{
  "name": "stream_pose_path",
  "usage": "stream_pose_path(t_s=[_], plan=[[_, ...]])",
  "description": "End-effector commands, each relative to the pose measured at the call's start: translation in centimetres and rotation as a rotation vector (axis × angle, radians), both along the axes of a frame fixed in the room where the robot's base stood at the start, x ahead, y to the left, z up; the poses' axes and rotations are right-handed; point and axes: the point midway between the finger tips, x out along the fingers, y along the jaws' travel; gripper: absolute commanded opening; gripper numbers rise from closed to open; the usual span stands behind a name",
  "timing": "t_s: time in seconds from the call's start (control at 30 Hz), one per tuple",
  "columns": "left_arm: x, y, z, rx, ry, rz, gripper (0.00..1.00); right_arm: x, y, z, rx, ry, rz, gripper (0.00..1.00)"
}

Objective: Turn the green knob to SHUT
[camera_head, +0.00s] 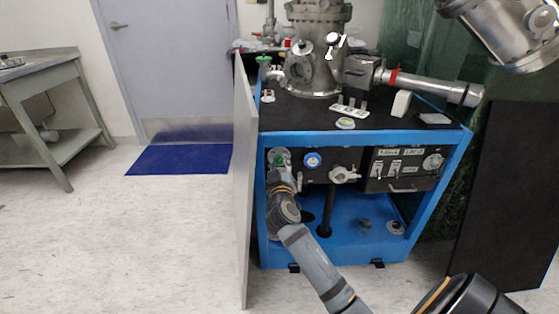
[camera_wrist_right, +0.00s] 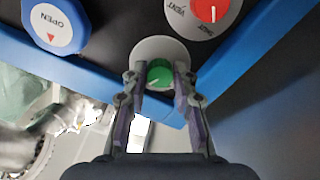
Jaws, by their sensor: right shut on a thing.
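The green knob (camera_wrist_right: 158,74) sits on a round grey plate (camera_wrist_right: 150,46) in the right wrist view. My left gripper is not in view.
A blue knob marked OPEN (camera_wrist_right: 52,28) and a red knob with VENT and SHUT lettering (camera_wrist_right: 211,9) are nearby on the panel. The blue cabinet (camera_head: 364,137) carries steel vacuum equipment (camera_head: 314,70). A pale door panel (camera_head: 244,180) stands close left of my right arm.

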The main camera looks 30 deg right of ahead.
Motion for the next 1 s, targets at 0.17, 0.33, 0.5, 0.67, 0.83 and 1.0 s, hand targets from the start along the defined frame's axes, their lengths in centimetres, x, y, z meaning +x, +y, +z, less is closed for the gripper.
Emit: stream_pose_path(t_s=[0.17,0.33,0.5,0.67,0.83,1.0], plan=[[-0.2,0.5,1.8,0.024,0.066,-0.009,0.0,0.0,0.0,0.3,-0.134,0.085,0.001,0.0],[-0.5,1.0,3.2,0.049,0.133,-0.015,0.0,0.0,0.0,0.3,-0.272,0.171,0.0,0.0],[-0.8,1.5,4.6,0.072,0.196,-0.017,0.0,0.0,0.0,0.3,-0.41,0.255,0.0,0.0],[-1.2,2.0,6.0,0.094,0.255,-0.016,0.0,0.0,0.0,0.3,-0.54,0.333,0.001,0.0],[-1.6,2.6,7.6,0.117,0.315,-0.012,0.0,0.0,0.0,0.2,-0.677,0.419,0.001,0.0],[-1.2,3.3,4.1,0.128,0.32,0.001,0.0,0.0,0.0,0.2,-0.806,0.498,0.001,0.0]])
